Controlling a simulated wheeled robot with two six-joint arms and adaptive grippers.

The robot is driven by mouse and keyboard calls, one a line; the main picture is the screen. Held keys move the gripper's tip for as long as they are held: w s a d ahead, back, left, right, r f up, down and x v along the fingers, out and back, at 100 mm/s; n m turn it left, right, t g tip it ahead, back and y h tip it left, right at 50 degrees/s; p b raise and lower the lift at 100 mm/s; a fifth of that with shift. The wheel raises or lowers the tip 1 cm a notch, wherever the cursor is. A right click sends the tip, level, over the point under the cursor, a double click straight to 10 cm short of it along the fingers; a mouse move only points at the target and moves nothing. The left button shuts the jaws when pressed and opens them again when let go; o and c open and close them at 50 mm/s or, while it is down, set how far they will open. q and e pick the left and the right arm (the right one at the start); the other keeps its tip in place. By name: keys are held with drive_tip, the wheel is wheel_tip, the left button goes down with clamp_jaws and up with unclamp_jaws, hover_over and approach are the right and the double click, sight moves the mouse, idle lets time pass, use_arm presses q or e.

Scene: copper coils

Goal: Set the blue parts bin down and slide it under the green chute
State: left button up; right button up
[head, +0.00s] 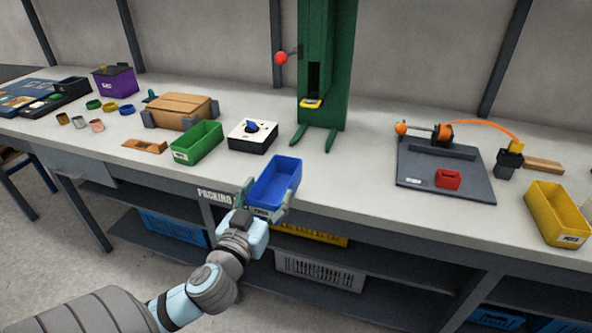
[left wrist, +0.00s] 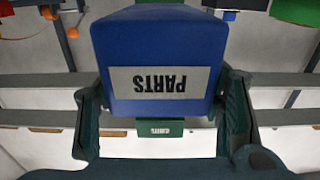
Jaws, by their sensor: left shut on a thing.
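The blue parts bin (head: 275,180) is at the front edge of the bench, in front of the green chute. My left gripper (head: 265,196) is shut on it, with one finger on each side of its near end. I cannot tell whether its bottom touches the bench. In the left wrist view the bin's blue end (left wrist: 160,50) with an upside-down PARTS label fills the middle between the fingers (left wrist: 160,118). The green chute (head: 336,60) stands upright at the back, with a yellow lip (head: 311,103) and two green feet on the bench. My right gripper is not in view.
A white box with a blue knob (head: 252,135) and a green bin (head: 197,143) stand left of the chute. A dark board (head: 440,178) with a red block lies to the right, with a yellow bin (head: 556,213) beyond. Bare bench lies between the blue bin and the chute.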

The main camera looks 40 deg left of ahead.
sight(289, 170)
use_arm(q)
drive_tip(key=b+x, duration=0.1)
drive_tip(key=x, duration=1.5)
drive_tip(key=shift+w+a+b, duration=0.1)
drive_tip(key=shift+w+b, duration=0.2)
drive_tip(key=shift+w+f, duration=0.2)
drive_tip(key=shift+f, duration=0.15)
wheel_tip(289, 170, down, 3)
drive_tip(key=shift+r+b, duration=0.1)
drive_tip(key=shift+b, duration=0.8)
drive_tip(key=shift+s, duration=0.1)
drive_tip(key=o, duration=1.2)
